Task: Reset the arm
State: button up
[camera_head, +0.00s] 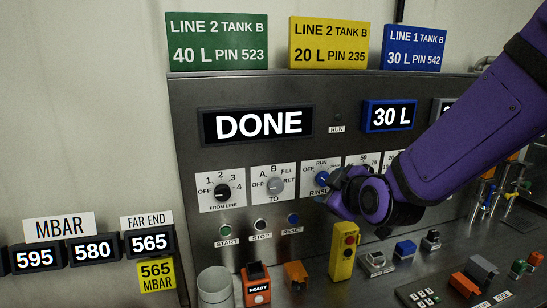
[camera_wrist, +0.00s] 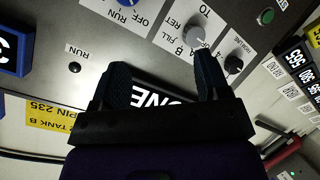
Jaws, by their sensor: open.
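My purple arm reaches in from the right in the head view. My gripper (camera_head: 342,186) is in front of the panel, close to the blue knob (camera_head: 322,178) labelled RUN, OFF and RINSE. In the wrist view my gripper (camera_wrist: 163,72) is open, with two dark fingers apart and nothing held between them. The DONE display (camera_wrist: 160,97) shows behind the fingers, and the picture is upside down. The grey knob (camera_wrist: 196,34) and black knob (camera_wrist: 233,64) lie beyond the right finger. I cannot tell the distance to the panel.
The panel (camera_head: 185,130) carries a blue 30 L display (camera_head: 389,116) and green START, black STOP and blue RESET buttons (camera_head: 293,218). A yellow pendant (camera_head: 344,250), a grey cup (camera_head: 215,287) and an orange READY device (camera_head: 256,285) stand below. Pressure displays (camera_head: 94,250) are at left.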

jog(key=s+d+r+m+g+h, duration=0.1)
jog(key=s+d+r+m+g, duration=0.1)
jog(key=s+d+m, duration=0.2)
jog(key=s+d+r+m+g+h, duration=0.1)
jog(key=s+d+r+m+g, duration=0.2)
jog(key=s+d, duration=0.4)
jog(key=s+d+r+m+g+h, duration=0.1)
jog(key=s+d+m, duration=0.4)
jog(key=s, duration=0.7)
notch_tip(320, 180, up, 2)
jog(key=shift+s+d+r+g+h, duration=0.15)
jog(key=shift+s+d+g+h, duration=0.2)
jog(key=shift+d+g, duration=0.4)
jog(key=shift+w+a, duration=0.1)
